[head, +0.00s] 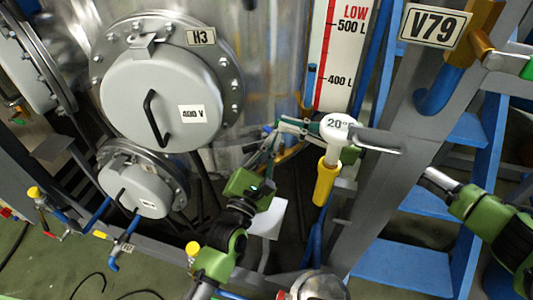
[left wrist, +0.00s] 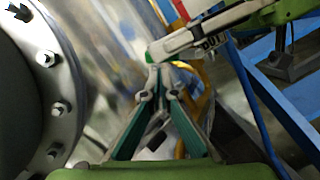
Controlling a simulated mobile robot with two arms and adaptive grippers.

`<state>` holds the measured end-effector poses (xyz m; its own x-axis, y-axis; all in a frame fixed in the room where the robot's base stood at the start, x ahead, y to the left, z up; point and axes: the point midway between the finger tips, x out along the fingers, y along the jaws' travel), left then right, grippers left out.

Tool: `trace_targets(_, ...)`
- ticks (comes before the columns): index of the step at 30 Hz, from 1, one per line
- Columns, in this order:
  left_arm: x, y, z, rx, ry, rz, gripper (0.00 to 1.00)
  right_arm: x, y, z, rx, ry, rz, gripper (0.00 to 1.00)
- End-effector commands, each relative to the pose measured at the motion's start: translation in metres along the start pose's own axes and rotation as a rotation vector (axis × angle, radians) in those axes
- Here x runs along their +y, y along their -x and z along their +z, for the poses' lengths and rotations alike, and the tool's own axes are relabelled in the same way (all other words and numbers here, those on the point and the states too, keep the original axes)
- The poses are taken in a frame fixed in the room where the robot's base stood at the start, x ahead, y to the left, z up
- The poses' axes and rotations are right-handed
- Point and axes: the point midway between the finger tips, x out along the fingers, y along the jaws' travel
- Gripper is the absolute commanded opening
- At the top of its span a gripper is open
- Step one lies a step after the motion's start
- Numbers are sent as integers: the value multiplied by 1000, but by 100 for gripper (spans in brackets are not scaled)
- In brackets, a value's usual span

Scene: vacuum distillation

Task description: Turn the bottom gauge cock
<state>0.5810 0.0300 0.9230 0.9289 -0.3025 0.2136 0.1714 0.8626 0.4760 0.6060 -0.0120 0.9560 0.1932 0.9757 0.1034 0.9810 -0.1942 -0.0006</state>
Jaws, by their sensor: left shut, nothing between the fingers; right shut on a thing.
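The level gauge (head: 328,55) runs down beside the steel vessel in the head view, and its bottom end is crowded by my grippers. My right gripper (head: 282,123) reaches in from the right, partly behind the 20°C dial, and is shut on a small green piece (left wrist: 149,57), apparently the bottom gauge cock. The cock is mostly hidden. My left gripper (head: 273,142) comes up from below, shut and empty, with its tips close under the right gripper's tips. In the left wrist view the left fingertips (left wrist: 158,72) are just below the right gripper (left wrist: 165,46); contact cannot be told.
A white 20°C dial (head: 338,124) with a yellow stem (head: 325,182) stands right of the grippers. The large bolted hatch (head: 160,90) is at left, with a smaller one (head: 135,188) below. A grey post (head: 385,150) and blue stairs (head: 410,262) bound the right.

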Motion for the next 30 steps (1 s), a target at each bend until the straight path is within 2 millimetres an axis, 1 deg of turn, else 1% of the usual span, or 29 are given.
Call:
trace_targets(1,0,-4,0,0,-1,0,0,2,0,-3,4,2,3,0)
trace_targets(4,0,-8,0,1,0,0,0,2,0,-3,4,2,3,0)
trace_targets(14,0,-9,0,1,0,0,0,2,0,-3,4,2,4,0)
trace_targets(21,1,-12,13,-2,1,1,0,2,0,-3,4,2,4,0)
trace_targets(28,2,-13,17,-11,2,4,0,2,-1,-3,3,2,5,0)
trace_targets(30,2,-14,18,-13,2,4,0,2,-1,-3,3,2,4,20)
